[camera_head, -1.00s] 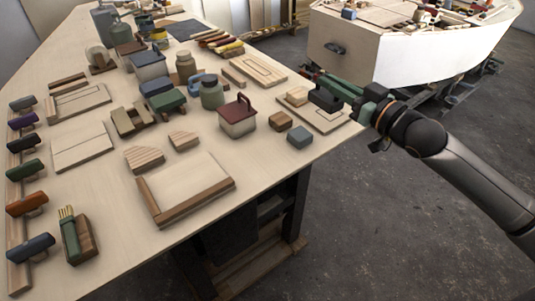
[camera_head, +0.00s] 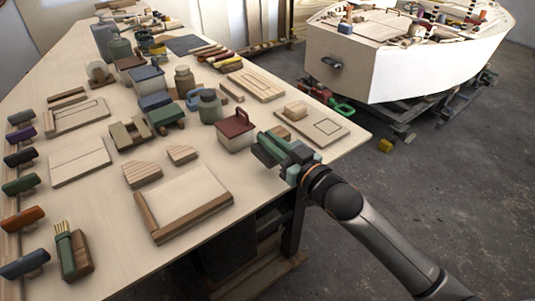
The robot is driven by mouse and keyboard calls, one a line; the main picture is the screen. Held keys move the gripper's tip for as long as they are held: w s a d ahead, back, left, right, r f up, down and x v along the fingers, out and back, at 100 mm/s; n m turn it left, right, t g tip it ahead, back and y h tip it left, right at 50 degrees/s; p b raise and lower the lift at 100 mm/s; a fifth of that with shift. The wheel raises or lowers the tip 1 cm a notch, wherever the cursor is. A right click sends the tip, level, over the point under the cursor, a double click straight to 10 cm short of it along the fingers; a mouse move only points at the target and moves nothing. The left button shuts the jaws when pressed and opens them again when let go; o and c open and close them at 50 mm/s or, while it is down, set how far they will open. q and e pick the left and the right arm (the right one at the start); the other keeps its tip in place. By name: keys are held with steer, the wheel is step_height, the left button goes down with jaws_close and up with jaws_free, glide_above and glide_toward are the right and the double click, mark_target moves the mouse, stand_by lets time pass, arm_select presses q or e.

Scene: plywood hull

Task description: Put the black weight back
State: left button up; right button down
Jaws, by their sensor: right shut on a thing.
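A pale board (camera_head: 345,137) lies at the bench's right edge. It carries a wooden block (camera_head: 296,110) and a bare outlined rectangle beside it. My left gripper is not in view.
A framed tray (camera_head: 185,203) lies to the left. The bench's right edge is close. A white boat hull (camera_head: 410,65) stands beyond.

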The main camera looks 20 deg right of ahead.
mark_target(275, 161)
steer(key=f, duration=0.3)
steer(key=shift+a+f, duration=0.35)
steer(key=shift+r, duration=0.1)
steer(key=c, duration=1.3)
jaws_free()
steer(key=shift+f, duration=0.3)
steer(key=o, duration=0.4)
steer(key=shift+r, duration=0.1)
